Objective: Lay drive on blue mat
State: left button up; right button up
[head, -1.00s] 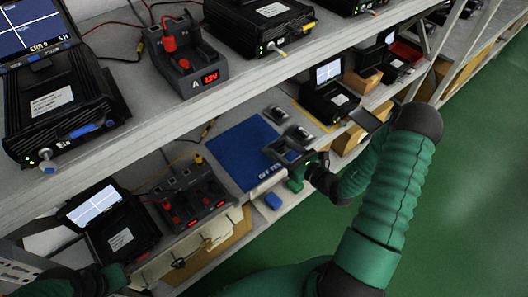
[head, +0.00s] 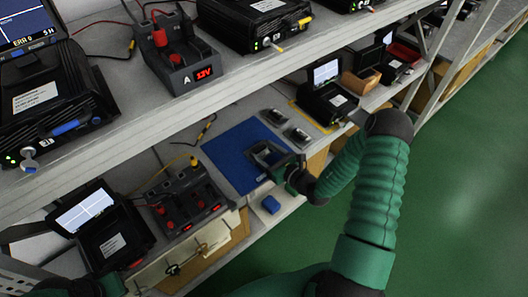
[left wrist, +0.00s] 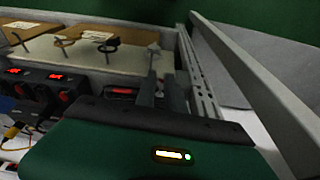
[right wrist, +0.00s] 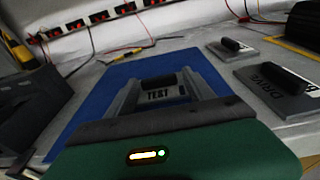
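My right gripper (head: 266,155) is over the blue mat (head: 222,160) on the lower shelf. In the right wrist view its fingers (right wrist: 160,95) stand either side of a grey drive with a dark handle (right wrist: 158,79) and a label reading TEST; it seems shut on it. Whether the drive touches the mat is hidden. Two more grey drives with dark handles, one far (head: 273,116) and one nearer (head: 298,134), lie just right of the mat. My left gripper (left wrist: 163,92) is by the shelf's front edge, its fingers close together with nothing seen between them.
A dark charger unit with red lights (head: 185,203) and an open-lidded screen unit (head: 112,232) stand left of the mat. Another screen unit (head: 328,98) stands right. The upper shelf (head: 130,120) overhangs the back.

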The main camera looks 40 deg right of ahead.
jog(key=shift+o, duration=0.6)
jog(key=shift+d, duration=0.15)
jog(key=shift+a, duration=0.2)
jog(key=shift+r, duration=0.1)
